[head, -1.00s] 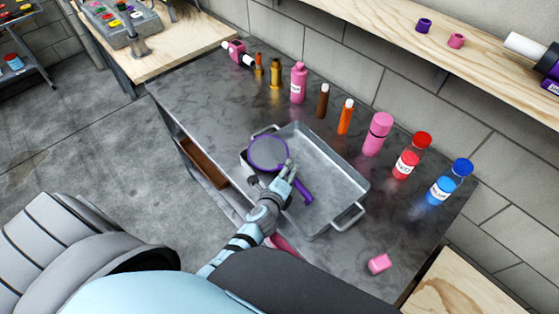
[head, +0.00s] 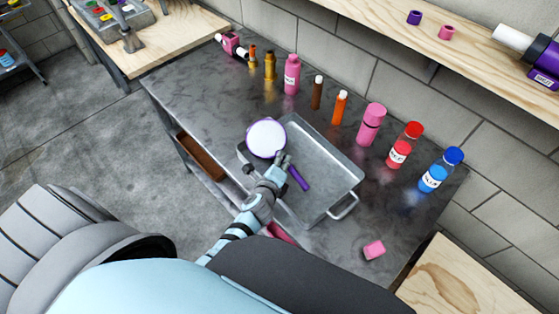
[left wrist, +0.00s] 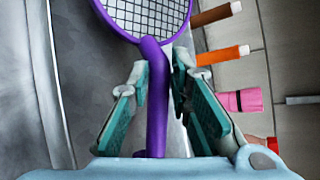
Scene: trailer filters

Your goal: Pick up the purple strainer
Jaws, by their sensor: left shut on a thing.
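The purple strainer (head: 299,180) has a round rim, a pale mesh and a straight purple handle. In the head view it is over the left part of the grey metal tray (head: 340,173). My left gripper (head: 279,163) is shut on its handle near the rim. In the left wrist view the strainer (left wrist: 155,110) runs between the two fingers of my left gripper (left wrist: 160,78), with its mesh beyond them. The gripper hides part of the handle in the head view. I cannot tell how far the strainer is above the tray. My right gripper is not in view.
Several bottles and tubes line the back of the dark table (head: 200,85), including a pink bottle (head: 371,125), a red-capped bottle (head: 405,145) and a blue-capped bottle (head: 441,170). A pink block (head: 374,250) lies near the front right. A wooden shelf (head: 380,25) runs above.

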